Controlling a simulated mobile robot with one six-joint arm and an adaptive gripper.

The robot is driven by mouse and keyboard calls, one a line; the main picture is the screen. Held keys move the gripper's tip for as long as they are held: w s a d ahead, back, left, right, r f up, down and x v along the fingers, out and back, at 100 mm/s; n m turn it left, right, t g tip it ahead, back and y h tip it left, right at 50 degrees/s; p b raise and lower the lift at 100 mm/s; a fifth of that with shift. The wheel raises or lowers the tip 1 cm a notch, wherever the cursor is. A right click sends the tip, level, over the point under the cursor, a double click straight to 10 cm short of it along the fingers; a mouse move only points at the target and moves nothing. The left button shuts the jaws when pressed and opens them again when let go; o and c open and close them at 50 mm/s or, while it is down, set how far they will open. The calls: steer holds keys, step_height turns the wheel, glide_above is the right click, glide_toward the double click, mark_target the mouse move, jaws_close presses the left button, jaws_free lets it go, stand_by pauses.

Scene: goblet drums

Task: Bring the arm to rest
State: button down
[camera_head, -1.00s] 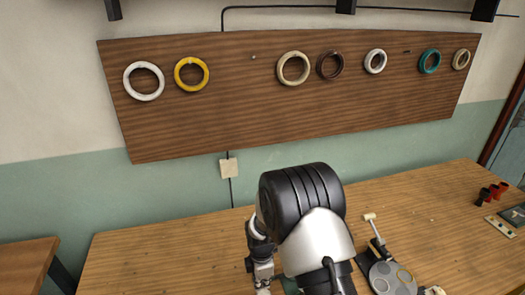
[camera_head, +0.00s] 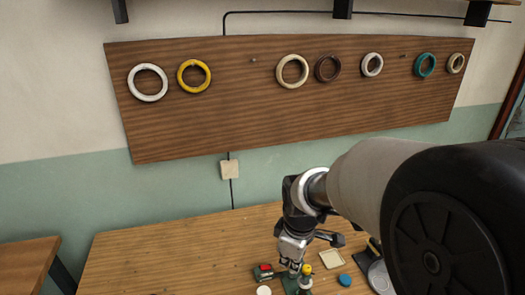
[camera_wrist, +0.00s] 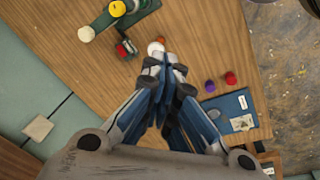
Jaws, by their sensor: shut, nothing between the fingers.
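My gripper (camera_head: 291,256) hangs over the wooden table (camera_head: 190,255), below my bent arm, which fills the right of the head view. In the wrist view my gripper (camera_wrist: 166,68) has its blue-grey fingers drawn together, with nothing held between them. The fingers hide part of the table beneath them. In the head view a green piece with a yellow knob (camera_head: 306,270) stands close by the gripper. I cannot tell the exact gap between them.
A red and black item (camera_head: 263,271), a cream square tray (camera_head: 332,258) and a blue round piece (camera_head: 345,280) lie nearby. The table's left part is clear. A wall board (camera_head: 240,125) carries several rings. The wrist view shows a blue board (camera_wrist: 229,112) near the table edge.

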steer(key=s+d+r+m+t, duration=0.1)
steer(key=s+d+r+m, duration=0.1)
steer(key=s, duration=0.5)
steer(key=s+d+r+m+b, duration=0.1)
steer(key=s+d+r+m, duration=0.1)
steer(key=s+m, duration=0.4)
steer(key=s+d+r+m+t+b, duration=0.1)
steer(key=s+d+r+m, duration=0.2)
steer(key=s, duration=0.5)
steer(key=shift+r+m+t, duration=0.3)
steer(key=shift+r+m, duration=0.3)
steer(key=shift+r, duration=0.25)
steer(key=shift+d, duration=0.1)
